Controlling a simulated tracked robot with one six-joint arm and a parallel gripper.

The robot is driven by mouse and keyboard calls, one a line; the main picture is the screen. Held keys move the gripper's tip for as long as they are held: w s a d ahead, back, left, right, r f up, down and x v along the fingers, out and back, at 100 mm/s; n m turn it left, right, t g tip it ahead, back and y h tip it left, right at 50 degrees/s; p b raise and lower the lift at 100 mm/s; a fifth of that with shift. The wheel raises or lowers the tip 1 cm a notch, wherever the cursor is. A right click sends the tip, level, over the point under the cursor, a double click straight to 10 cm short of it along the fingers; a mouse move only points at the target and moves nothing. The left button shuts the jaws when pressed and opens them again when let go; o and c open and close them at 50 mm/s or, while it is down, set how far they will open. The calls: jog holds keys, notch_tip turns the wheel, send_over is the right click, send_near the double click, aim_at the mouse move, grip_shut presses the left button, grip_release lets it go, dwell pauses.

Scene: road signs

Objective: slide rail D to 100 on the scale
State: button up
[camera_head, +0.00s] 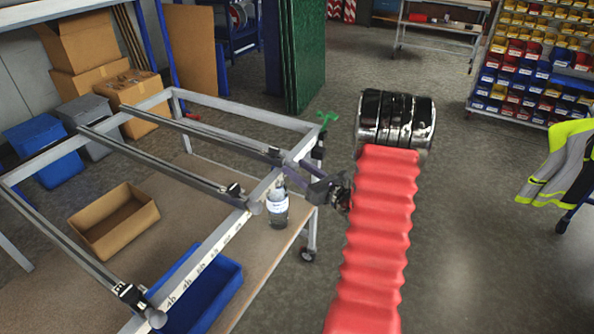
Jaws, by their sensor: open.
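A grey metal frame carries several dark cross rails with clamp ends. One rail (62,240) lies at the left, its near end clamp (130,294) low in the picture. A middle rail (160,160) ends in a clamp (235,190), and a farther rail (205,132) ends at a clamp (274,152). I cannot read any letter telling which is rail D. A pale scale strip (215,250) with small dark marks runs along the frame's near side; its figures are too small to read surely. My gripper (316,187) is open, by the frame's right end, apparently holding nothing.
A bottle (278,207) stands close below my gripper. A blue bin (200,288) and a cardboard tray (114,220) sit on the lower board. A green handle (326,117) rises at the frame's far right corner.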

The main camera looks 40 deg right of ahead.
jog(key=shift+w, duration=0.1)
jog(key=shift+c, duration=0.3)
grip_shut()
dwell(0.4)
